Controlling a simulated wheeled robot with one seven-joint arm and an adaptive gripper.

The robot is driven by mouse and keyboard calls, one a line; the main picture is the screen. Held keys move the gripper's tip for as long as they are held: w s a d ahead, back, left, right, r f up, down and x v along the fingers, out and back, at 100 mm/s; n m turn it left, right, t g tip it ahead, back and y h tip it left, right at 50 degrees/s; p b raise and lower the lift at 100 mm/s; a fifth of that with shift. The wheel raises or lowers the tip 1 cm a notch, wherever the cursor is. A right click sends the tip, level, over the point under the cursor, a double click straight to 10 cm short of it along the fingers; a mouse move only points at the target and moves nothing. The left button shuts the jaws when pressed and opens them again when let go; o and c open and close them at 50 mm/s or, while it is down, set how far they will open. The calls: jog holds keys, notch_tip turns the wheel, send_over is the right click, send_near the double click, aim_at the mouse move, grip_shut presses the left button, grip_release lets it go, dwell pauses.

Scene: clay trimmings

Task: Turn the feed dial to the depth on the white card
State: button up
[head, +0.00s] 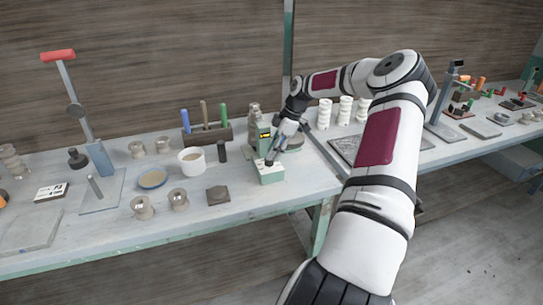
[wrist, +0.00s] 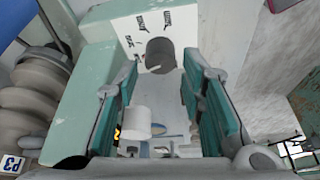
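A pale green machine (head: 271,177) with a white-topped front block stands mid-bench. In the wrist view its white plate (wrist: 118,28) carries a dark grey round dial (wrist: 160,52) with a small white pointer mark at its lower edge. Short black labels, upside down and too blurred to read, sit around the dial. My gripper (wrist: 163,68) has its teal-padded fingers apart, one on each side of the dial; I cannot tell whether they touch it. In the head view my gripper (head: 272,157) is just above the block. A white card (head: 51,192) with black print, too small to read, lies at the left.
A white mug (head: 191,160), a blue dish (head: 152,179), a tool rack (head: 207,134) and clay pieces stand left of the machine. Cream stacked pieces (head: 345,110) and a dark textured plate (head: 352,150) lie to the right. A red-handled lever press (head: 98,155) stands at far left.

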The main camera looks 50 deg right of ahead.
aim_at(269, 162)
jog(key=shift+x, duration=1.4)
grip_shut()
